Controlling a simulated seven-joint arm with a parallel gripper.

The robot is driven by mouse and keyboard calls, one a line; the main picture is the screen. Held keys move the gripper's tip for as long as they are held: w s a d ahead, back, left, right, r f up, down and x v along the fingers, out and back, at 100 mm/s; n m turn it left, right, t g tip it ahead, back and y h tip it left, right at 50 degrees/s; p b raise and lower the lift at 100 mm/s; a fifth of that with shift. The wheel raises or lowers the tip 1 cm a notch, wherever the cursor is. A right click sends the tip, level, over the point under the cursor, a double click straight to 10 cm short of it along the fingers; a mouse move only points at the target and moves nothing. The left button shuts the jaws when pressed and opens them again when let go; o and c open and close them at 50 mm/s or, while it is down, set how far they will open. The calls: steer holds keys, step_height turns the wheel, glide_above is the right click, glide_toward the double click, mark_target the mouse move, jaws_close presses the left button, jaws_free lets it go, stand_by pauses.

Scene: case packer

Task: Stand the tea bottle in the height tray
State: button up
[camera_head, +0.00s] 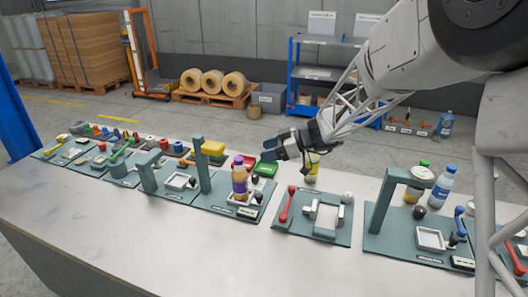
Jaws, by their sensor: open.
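A bottle with a purple cap, a purple band and an amber body (239,180) stands upright on a white tray (256,199) on a green station board; I take it as the tea bottle, though its label is too small to read. Which tray is the height tray cannot be read from the labels.
A board with a red handle (284,204) lies between. The table's front strip is clear.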

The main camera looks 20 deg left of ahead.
stand_by(0.8)
steer(key=s+d+r+m+t+h, duration=0.2)
steer(key=s+d+m+h, duration=0.4)
steer(key=s+d, duration=1.1)
steer(key=s+d+r+m+t+h, duration=0.3)
steer(key=s+d+m+h, duration=0.4)
steer(key=s+d+m, duration=0.7)
steer(key=s+d+r, duration=0.1)
steer(key=s+d, duration=0.3)
steer(key=d, duration=0.7)
steer(key=shift+s+m+t, duration=0.3)
steer(key=shift+m, duration=0.1)
